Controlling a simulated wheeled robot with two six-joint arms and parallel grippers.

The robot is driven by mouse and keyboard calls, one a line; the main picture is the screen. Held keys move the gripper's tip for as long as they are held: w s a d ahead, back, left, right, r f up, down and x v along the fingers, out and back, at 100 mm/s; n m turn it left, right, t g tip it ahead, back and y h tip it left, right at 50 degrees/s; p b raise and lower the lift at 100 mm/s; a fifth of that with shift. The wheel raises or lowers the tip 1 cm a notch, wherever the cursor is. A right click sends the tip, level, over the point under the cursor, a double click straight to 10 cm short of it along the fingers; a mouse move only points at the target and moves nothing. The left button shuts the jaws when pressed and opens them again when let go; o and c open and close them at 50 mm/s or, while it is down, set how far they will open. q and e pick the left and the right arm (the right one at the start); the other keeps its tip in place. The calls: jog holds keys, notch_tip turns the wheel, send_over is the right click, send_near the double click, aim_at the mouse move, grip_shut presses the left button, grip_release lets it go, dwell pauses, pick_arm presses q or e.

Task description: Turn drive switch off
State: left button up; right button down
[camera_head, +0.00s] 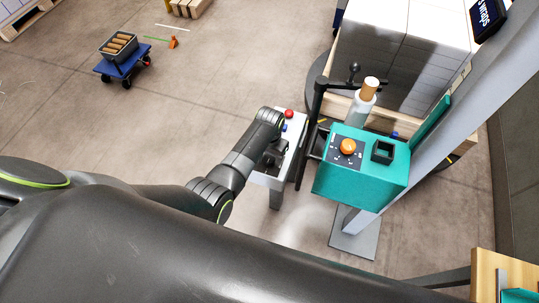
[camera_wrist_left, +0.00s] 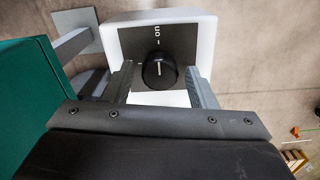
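The drive switch is a round black knob (camera_wrist_left: 159,71) with a white pointer line, on a dark plate of a white box (camera_wrist_left: 115,42) in the left wrist view. The line lies up and down in that picture, in line with small white lettering above the knob. My left gripper (camera_wrist_left: 160,88) is open, one finger on each side of the knob; I cannot tell whether either touches it. In the head view my left gripper (camera_head: 275,160) is over the white box (camera_head: 265,180), and the knob cannot be made out. My right gripper is not in view.
A red button (camera_head: 289,113) tops the box's far end. To its right stand a black post (camera_head: 308,130) and a teal control box (camera_head: 360,187) with an orange button (camera_head: 348,146). A wrapped pallet load (camera_head: 400,50) stands behind. Floor to the left is open around a blue cart (camera_head: 130,65).

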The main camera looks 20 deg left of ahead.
pick_arm(q)
jog(key=c, duration=0.8)
jog(key=n+p, duration=0.1)
jog(key=n, duration=0.1)
jog(key=shift+r+n+p, duration=0.15)
jog(key=shift+n+p, duration=0.25)
jog(key=n+p, duration=0.1)
jog(key=n, duration=0.2)
jog(key=shift+n, duration=0.4)
jog(key=n+p, duration=0.1)
jog(key=n, duration=0.4)
jog(key=shift+p, duration=0.4)
jog(key=n, duration=0.6)
jog(key=shift+w+p, duration=0.1)
jog(key=shift+p, duration=0.3)
jog(key=shift+n, duration=0.3)
